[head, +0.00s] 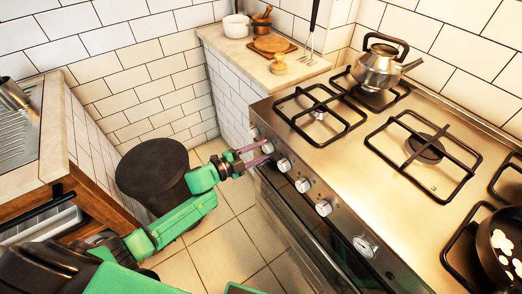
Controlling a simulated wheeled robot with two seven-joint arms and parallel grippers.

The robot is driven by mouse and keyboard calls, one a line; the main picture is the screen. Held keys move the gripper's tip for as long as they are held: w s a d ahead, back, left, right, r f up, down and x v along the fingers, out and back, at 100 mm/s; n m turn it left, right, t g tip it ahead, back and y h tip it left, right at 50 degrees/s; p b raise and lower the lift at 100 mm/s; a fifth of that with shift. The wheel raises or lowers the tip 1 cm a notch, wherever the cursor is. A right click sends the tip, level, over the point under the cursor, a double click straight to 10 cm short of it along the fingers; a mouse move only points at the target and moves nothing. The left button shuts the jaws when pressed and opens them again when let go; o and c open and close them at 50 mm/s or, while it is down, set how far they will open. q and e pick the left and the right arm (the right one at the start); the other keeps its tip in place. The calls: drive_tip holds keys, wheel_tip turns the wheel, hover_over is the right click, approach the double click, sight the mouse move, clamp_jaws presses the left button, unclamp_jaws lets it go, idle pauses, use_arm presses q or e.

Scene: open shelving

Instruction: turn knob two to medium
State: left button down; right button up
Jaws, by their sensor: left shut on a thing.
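The steel stove (350,165) fills the right half of the head view, with a row of several silver knobs along its sloping front. The first knob (254,132) is at the far left end. The second knob (267,147) is right at the fingertips of my left gripper (262,153). Its purple fingers are shut around this knob and hide part of it. Its pointer mark is too small to read. The third knob (284,165) and fourth knob (303,185) are free, to the lower right. My right gripper is not in view.
A kettle (378,68) stands on a back burner. A pan (497,245) with food is at the right edge. A counter (235,45) with a white pot (236,27) and wooden boards adjoins the stove. A dark round bin (150,172) stands behind my left arm.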

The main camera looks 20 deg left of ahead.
use_arm(q)
drive_tip(key=shift+c, duration=1.8)
unclamp_jaws()
drive_tip(key=f+v, duration=0.1)
drive_tip(key=v, duration=1.3)
drive_tip(key=shift+s+a+r, duration=0.15)
drive_tip(key=shift+a+r, duration=0.05)
drive_tip(key=shift+r, duration=0.2)
